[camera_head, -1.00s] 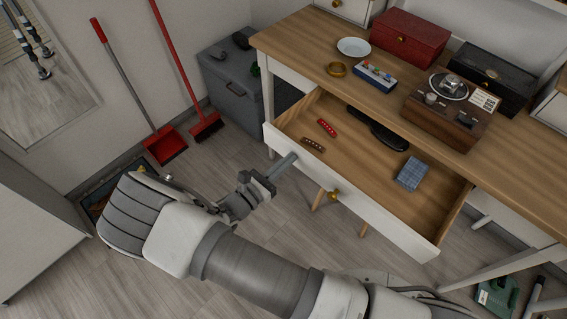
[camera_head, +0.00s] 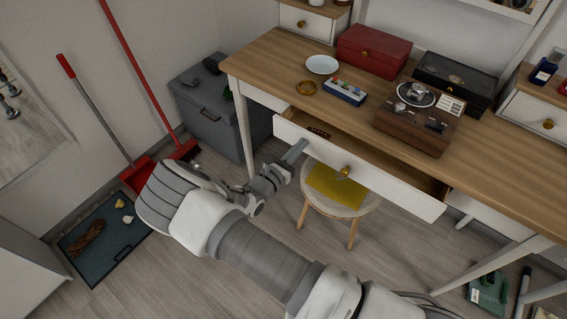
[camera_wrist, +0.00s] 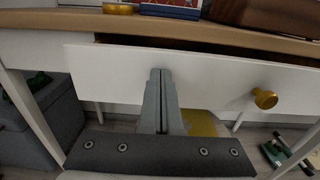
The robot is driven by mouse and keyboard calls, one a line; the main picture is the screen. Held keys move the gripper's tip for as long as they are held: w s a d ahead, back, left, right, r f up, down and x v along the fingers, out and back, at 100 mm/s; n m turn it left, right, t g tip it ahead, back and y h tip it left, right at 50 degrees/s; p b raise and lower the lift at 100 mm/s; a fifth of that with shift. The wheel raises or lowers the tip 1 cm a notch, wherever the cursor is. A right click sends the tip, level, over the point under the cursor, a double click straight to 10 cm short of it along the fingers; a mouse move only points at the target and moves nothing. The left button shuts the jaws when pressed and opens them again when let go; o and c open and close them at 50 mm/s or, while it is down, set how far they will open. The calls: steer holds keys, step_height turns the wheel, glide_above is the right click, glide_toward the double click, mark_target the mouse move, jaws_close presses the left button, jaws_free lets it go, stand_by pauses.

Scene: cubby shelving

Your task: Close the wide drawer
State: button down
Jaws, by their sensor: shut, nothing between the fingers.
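The wide drawer (camera_head: 386,181) under the wooden desktop is partly open, with a narrow strip of its inside showing. A dark brown item (camera_head: 318,132) shows inside near the left end; the rest of the contents are hidden under the desktop. The white front has a round brass knob (camera_head: 345,172). My gripper (camera_head: 301,145) is shut and empty, its fingertips at the drawer front, left of the knob. In the wrist view the closed fingers (camera_wrist: 161,75) point at the white front (camera_wrist: 205,80), with the knob (camera_wrist: 265,98) to their right. They appear to touch the front.
The desk (camera_head: 285,60) carries a white plate (camera_head: 322,64), a brass ring, a red box (camera_head: 373,50), a black box and a brown device (camera_head: 416,118). A stool with a yellow pad (camera_head: 338,186) stands below the drawer.

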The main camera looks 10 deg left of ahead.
glide_toward(317, 128)
steer(key=w+d+r, duration=0.2)
steer(key=w+d+r+b, duration=0.1)
steer(key=w+d+r, duration=0.1)
steer(key=shift+w+r, duration=0.3)
steer(key=shift+r, duration=0.05)
steer(key=shift+w+d+r, duration=0.15)
steer(key=shift+w+d, duration=0.05)
steer(key=shift+w, duration=0.2)
steer(key=shift+w+r, duration=0.1)
